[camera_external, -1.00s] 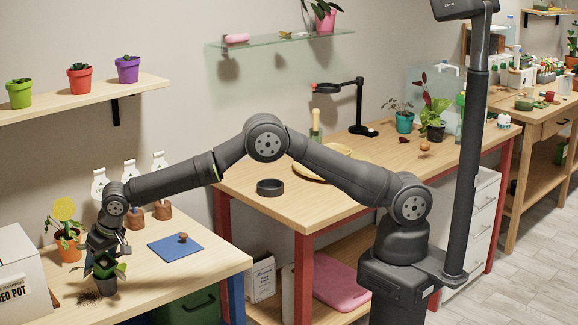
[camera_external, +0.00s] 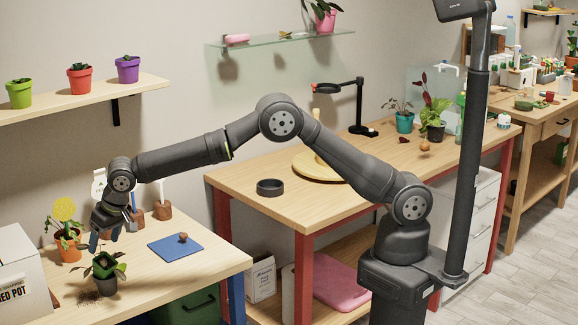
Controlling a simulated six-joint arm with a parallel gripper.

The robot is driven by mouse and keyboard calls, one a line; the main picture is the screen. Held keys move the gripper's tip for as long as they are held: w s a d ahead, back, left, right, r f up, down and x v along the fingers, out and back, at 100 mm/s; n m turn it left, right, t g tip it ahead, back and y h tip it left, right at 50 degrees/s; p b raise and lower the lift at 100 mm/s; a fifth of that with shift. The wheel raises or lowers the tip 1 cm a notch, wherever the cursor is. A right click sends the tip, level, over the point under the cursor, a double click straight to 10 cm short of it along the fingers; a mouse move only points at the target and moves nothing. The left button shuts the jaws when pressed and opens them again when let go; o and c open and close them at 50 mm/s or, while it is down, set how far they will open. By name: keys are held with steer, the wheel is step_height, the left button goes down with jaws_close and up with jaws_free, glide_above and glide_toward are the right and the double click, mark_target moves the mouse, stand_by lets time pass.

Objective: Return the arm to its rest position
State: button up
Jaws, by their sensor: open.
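My arm reaches from its base across to the left table. My gripper (camera_external: 104,240) points down above that table and is open, with nothing seen between its fingers. Below it stands a small plant in a dark pot (camera_external: 105,278), upright near the table's front edge. The gripper looks apart from the plant's leaves, with a small gap.
An orange pot with a yellow flower (camera_external: 68,246) stands just left of my gripper. A white box (camera_external: 20,270) is at the far left. A blue mat (camera_external: 176,247) bears a small brown object (camera_external: 183,238). A dark ring (camera_external: 270,187) and wooden disc (camera_external: 312,168) lie on the middle table.

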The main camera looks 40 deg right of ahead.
mark_target(101, 260)
steer(key=x, duration=0.8)
steer(key=shift+s+d+f, duration=0.15)
steer(key=shift+d+f, duration=0.05)
steer(key=shift+f, duration=0.05)
step_height(101, 260, up, 6)
steer(key=shift+a+f, duration=0.1)
steer(key=shift+f, duration=0.1)
steer(key=w+d+r+m+h, duration=0.1)
steer(key=w+d+r, duration=0.3)
steer(key=w+d, duration=0.5)
steer(key=w+d+r+m, duration=0.1)
steer(key=w+d+r, duration=0.3)
steer(key=d, duration=1)
steer(key=w+d+m+h, duration=0.1)
steer(key=w+d, duration=0.3)
steer(key=d, duration=0.8)
steer(key=w+d+m, duration=0.3)
steer(key=w+d, duration=0.1)
steer(key=d, duration=0.9)
steer(key=w+d+m+h, duration=0.1)
steer(key=w+d, duration=0.3)
steer(key=d, duration=0.9)
steer(key=shift+f+m+t+h, duration=0.3)
steer(key=shift+m+t, duration=0.1)
steer(key=shift+m, duration=0.5)
steer(key=shift+w+d, duration=0.1)
